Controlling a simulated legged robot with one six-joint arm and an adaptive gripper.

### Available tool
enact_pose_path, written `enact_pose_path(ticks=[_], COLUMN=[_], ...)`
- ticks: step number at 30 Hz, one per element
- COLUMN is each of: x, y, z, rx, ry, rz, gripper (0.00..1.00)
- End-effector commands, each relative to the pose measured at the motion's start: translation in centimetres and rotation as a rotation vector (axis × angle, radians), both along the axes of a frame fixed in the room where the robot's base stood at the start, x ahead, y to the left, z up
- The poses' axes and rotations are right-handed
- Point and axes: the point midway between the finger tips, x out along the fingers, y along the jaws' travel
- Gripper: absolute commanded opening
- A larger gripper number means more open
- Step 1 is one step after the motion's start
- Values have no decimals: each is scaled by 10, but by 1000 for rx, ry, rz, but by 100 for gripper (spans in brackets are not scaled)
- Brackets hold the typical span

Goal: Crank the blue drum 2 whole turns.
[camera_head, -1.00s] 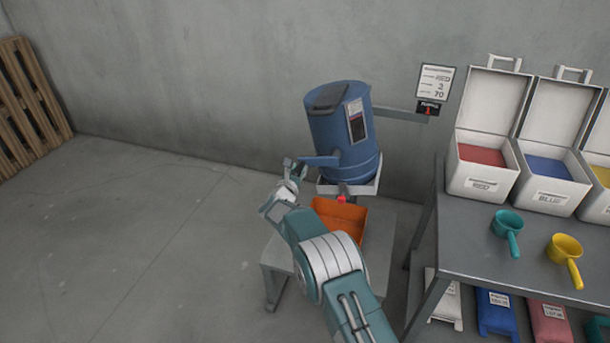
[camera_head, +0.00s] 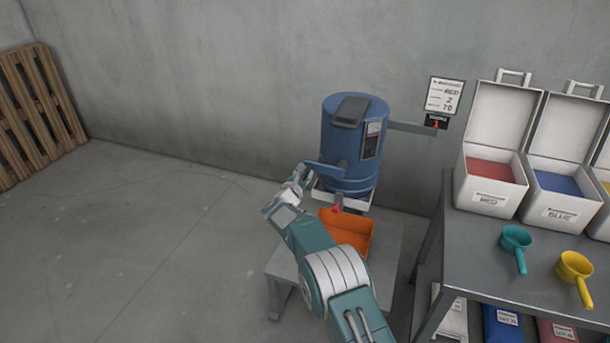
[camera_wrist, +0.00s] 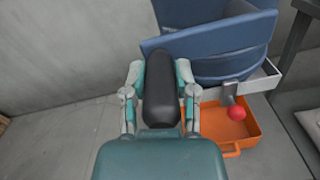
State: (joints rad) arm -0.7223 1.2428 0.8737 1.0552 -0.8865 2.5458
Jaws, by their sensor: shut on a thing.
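The blue drum (camera_head: 340,150) stands on a light bracket above a low grey bench, with a dark hatch on its lid. Its blue crank arm (camera_head: 325,170) reaches left from the drum's front. In the wrist view the drum (camera_wrist: 225,50) fills the upper right. My gripper (camera_head: 298,180) is at the crank's outer end. In the wrist view my gripper (camera_wrist: 160,90) is shut around the black crank handle (camera_wrist: 160,85), one finger on each side. An orange tray (camera_head: 347,235) sits below the drum, with a red knob (camera_wrist: 236,113) above it.
A grey table (camera_head: 480,250) at right holds lidded boxes marked red (camera_head: 490,190) and blue (camera_head: 560,195), a teal scoop (camera_head: 515,240) and a yellow scoop (camera_head: 574,267). A sign and a small counter (camera_head: 436,122) are on the wall. Floor at left is clear before a pallet (camera_head: 40,115).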

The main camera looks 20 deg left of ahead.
Motion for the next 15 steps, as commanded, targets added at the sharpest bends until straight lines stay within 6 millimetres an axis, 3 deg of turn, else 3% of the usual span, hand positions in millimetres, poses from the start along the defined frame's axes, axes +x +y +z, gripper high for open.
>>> enact_pose_path(ticks=[13, 14, 15], x=[-1, -1, -1], y=[5, 5, 4], z=[4, 4, 4], rx=[4, 4, 4], ry=[-5, -5, -5], rz=[9, 9, 9], gripper=[0, 42, 60])
